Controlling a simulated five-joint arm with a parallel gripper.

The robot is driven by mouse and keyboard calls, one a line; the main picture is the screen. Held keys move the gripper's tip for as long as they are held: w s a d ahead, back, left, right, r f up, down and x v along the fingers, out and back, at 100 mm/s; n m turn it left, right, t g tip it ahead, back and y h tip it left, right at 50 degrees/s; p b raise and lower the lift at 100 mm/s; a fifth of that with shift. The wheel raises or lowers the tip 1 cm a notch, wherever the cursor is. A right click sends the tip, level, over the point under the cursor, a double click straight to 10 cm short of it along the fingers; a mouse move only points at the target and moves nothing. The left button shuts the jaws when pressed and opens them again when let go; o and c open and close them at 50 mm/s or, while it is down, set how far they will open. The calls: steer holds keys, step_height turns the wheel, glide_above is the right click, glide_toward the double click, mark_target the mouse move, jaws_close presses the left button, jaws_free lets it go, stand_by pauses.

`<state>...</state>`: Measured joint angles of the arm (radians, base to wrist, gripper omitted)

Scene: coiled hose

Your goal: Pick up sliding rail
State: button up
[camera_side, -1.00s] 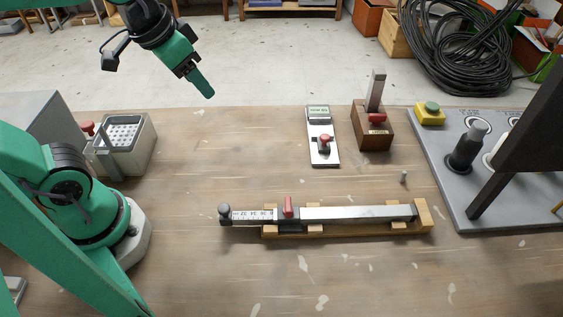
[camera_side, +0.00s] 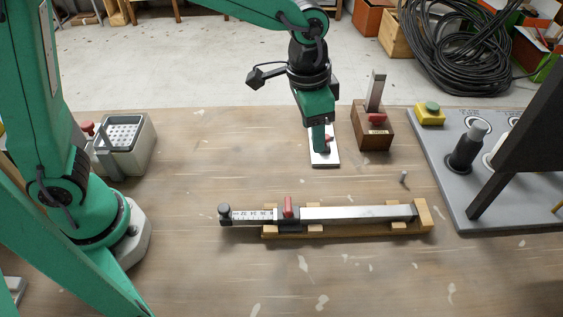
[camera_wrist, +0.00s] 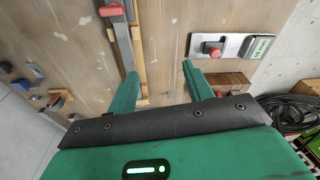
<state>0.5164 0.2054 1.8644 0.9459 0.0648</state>
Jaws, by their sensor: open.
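The sliding rail (camera_side: 355,213), a long silver bar with a red knob (camera_side: 288,206) and a marked scale at its left end, lies flat on wooden supports (camera_side: 350,235) in the side view. In the wrist view the rail (camera_wrist: 124,42) runs down toward the left finger, with the red knob at the top. My gripper (camera_side: 321,150) points down behind the rail, over the small white plate, apart from the rail. In the wrist view my gripper (camera_wrist: 160,72) is open with nothing between its fingers. The left finger hides part of the rail's near end.
A white plate (camera_side: 322,162) with a red knob is partly hidden by my gripper. A brown block with a lever (camera_side: 375,132) stands to its right. A grey panel (camera_side: 450,200) is at the right, a grey bin (camera_side: 138,150) at the left. The table before the rail is clear.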

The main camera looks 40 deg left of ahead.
mark_target(345, 212)
steer(key=d+f, duration=0.2)
steer(key=d, duration=0.1)
steer(key=d+f+m, duration=0.1)
steer(key=d+f, duration=0.2)
steer(key=d+f+m+g, duration=0.1)
steer(key=d+f, duration=0.2)
steer(key=d, duration=0.1)
steer(key=shift+d+f+y, duration=0.1)
steer(key=shift+f+y, duration=0.15)
steer(key=shift+y, duration=0.05)
steer(key=shift+f, duration=1.25)
steer(key=shift+f, duration=0.1)
steer(key=shift+s+d+f, duration=0.1)
steer(key=shift+f, duration=2.45)
steer(key=shift+c, duration=0.4)
steer(key=shift+r, duration=0.1)
jaws_close()
